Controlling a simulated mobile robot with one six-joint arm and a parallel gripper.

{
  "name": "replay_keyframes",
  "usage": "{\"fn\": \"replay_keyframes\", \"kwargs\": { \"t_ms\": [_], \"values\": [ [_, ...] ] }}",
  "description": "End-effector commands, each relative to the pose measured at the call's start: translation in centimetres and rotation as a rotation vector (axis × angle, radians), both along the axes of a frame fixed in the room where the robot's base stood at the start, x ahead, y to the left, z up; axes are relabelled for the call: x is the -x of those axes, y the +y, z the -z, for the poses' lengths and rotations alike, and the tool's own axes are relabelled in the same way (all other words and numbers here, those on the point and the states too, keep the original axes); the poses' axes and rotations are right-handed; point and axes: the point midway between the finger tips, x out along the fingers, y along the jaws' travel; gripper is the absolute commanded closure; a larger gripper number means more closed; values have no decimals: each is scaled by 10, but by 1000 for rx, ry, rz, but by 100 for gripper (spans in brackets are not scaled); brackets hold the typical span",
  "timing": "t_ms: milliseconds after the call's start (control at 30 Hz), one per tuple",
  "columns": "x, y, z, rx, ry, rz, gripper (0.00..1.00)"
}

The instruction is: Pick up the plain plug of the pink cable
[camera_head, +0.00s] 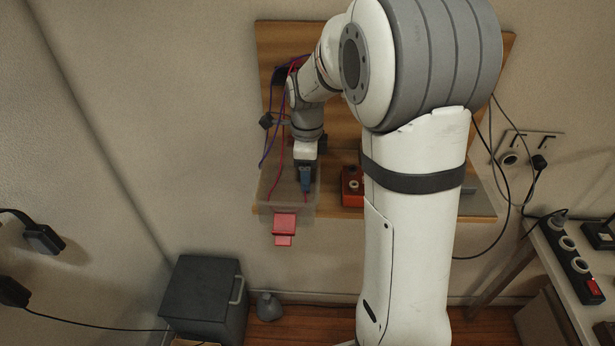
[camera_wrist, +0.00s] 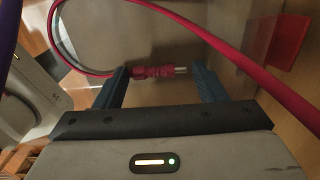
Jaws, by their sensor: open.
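The pink cable's plug (camera_wrist: 155,72), with a ribbed pink body and a short metal tip pointing right, lies between the fingers of my gripper (camera_wrist: 160,69) in the wrist view. The fingers are open, one near each end of the plug. I cannot tell whether either touches it. The pink cable (camera_wrist: 60,45) curves into the plug from the left. A thicker-looking pink stretch (camera_wrist: 215,42) crosses nearer the camera to the right. In the head view my gripper (camera_head: 306,185) points down into a clear bin (camera_head: 266,193), and the plug cannot be made out there.
A red block (camera_head: 284,225) sits at the bin's front. A purple cable (camera_head: 268,148) and the pink cable hang from the wooden board (camera_head: 277,42) beside my arm. An orange-red box (camera_head: 351,187) stands on the shelf to the right. My arm hides much of the board.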

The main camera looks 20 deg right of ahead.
Motion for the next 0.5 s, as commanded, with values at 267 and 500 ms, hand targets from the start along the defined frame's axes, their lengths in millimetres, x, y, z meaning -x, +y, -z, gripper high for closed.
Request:
{"fn": "replay_keyframes", "kwargs": {
  "t_ms": [267,500],
  "values": [
    [0,0,0,0,0,1,53],
    [0,-1,-1,0,0,1,72]
  ]
}}
